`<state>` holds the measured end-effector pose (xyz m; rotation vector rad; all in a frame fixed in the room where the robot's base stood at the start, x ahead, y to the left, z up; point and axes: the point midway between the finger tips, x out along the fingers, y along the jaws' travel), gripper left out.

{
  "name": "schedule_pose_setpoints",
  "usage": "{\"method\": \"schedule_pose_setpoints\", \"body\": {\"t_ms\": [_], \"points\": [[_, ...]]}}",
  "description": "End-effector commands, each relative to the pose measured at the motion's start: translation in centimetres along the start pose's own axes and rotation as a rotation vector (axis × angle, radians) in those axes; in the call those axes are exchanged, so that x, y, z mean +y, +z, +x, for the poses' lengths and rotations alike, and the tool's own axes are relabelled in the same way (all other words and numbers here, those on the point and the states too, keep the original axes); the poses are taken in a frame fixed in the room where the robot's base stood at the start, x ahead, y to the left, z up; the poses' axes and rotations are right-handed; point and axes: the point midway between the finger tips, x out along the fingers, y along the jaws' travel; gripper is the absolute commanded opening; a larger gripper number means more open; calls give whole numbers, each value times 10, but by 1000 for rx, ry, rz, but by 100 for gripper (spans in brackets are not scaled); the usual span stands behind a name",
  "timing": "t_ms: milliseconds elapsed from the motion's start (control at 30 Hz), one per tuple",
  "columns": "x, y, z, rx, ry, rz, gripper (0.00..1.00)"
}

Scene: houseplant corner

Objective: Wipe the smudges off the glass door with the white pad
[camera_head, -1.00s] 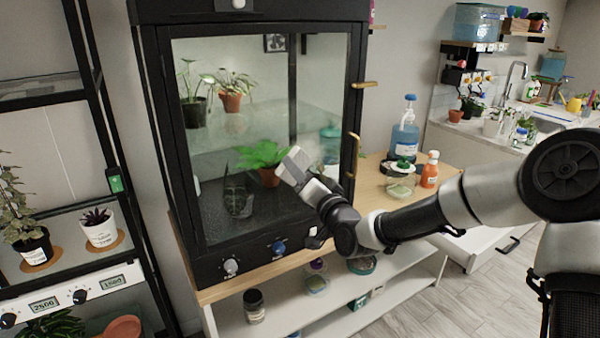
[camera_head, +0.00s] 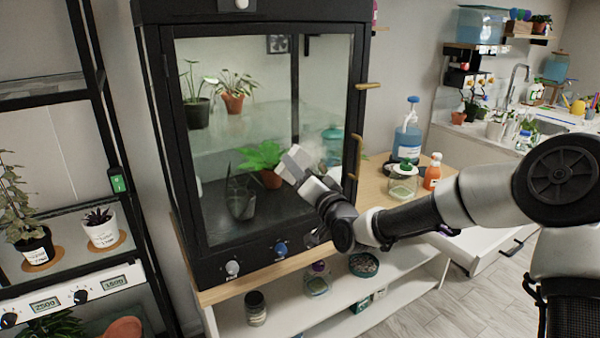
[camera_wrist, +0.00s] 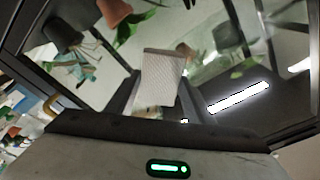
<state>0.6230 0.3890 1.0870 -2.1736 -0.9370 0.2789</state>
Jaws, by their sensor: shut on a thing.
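The black-framed cabinet has a glass door (camera_head: 235,105) with potted plants behind it. A hazy whitish patch shows on the glass just above and right of my gripper; other smudges are hard to tell from reflections. My gripper (camera_head: 293,167) is in front of the right half of the door, shut on the white pad (camera_wrist: 161,78). In the wrist view the pad sits between the two fingers, with a greyish-brown strip along its far edge. In the head view its pale end is close to the glass; I cannot tell whether it touches.
Brass handles (camera_head: 357,157) stand out at the door's right edge. A blue-capped bottle (camera_head: 408,140), a green-topped jar (camera_head: 402,183) and an orange bottle (camera_head: 433,171) stand on the wooden top to the right. A black rack (camera_head: 108,150) with plants is at left.

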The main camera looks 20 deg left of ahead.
Motion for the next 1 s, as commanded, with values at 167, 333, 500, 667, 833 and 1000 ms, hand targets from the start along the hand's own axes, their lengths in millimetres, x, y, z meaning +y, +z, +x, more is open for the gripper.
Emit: {"method": "schedule_pose_setpoints", "body": {"t_ms": [167,333,500,667,833,1000], "points": [[0,1,2,-1,0,0,30],[7,-6,3,1,1,-1,30],[18,-17,3,1,1,-1,30],[26,-25,4,1,0,0,30],[29,-28,4,0,0,1,30],[38,-37,6,2,0,0,30]]}}
